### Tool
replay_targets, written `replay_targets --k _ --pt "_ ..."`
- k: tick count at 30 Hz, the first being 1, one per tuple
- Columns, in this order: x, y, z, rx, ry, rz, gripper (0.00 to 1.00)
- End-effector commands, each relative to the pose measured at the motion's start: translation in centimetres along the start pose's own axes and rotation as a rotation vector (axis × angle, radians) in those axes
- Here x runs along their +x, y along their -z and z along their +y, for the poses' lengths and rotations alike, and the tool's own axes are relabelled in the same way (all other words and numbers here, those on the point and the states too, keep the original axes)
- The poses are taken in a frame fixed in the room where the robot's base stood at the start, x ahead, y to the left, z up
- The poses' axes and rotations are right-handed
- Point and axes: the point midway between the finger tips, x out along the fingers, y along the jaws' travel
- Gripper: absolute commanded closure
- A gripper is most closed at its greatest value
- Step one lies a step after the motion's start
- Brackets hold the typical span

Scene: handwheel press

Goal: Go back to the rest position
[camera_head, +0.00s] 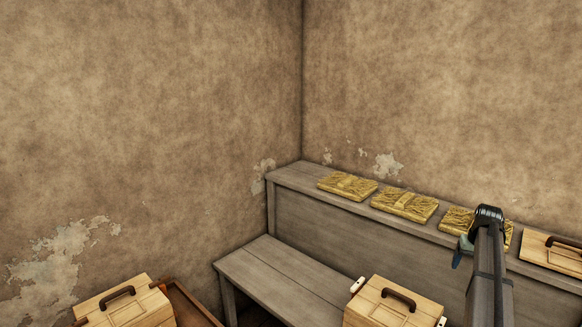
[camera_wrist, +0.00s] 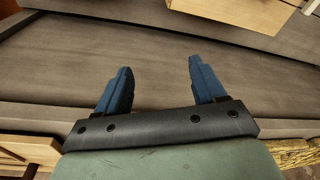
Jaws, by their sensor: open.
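My gripper (camera_wrist: 156,88) shows in the wrist view with its two blue fingers well apart and nothing between them. Behind the fingers, grey wooden boards fill most of that view. In the head view my arm rises at the lower right, and part of a blue finger shows beside it (camera_head: 459,252). There the gripper is in front of the grey shelf (camera_head: 350,231), close to a golden straw-like slab (camera_head: 457,219) that my arm partly covers. No handwheel or press can be made out in either view.
Two more golden slabs (camera_head: 347,186) (camera_head: 404,204) lie on the shelf. A wooden lid with a dark handle (camera_head: 545,247) lies at its right end. A handled wooden box (camera_head: 392,305) stands by the lower bench (camera_head: 285,280), which has clear room. Another handled box (camera_head: 125,304) is at lower left.

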Motion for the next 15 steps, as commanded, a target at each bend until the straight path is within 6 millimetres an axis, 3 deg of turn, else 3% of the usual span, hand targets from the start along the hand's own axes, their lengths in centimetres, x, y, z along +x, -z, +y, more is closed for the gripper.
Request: replay_targets --k 1,6,12,15 --pt "1.9 -3.5 -0.8 -0.044 0.033 -0.045 0.31" --pt "6.8 -12.4 -3.5 -0.213 0.165 -0.179 0.31" --pt "11.5 -21.8 -7.1 -0.374 0.319 -0.3 0.31" --pt "13.7 -25.6 -9.1 -0.425 0.371 -0.348 0.31"
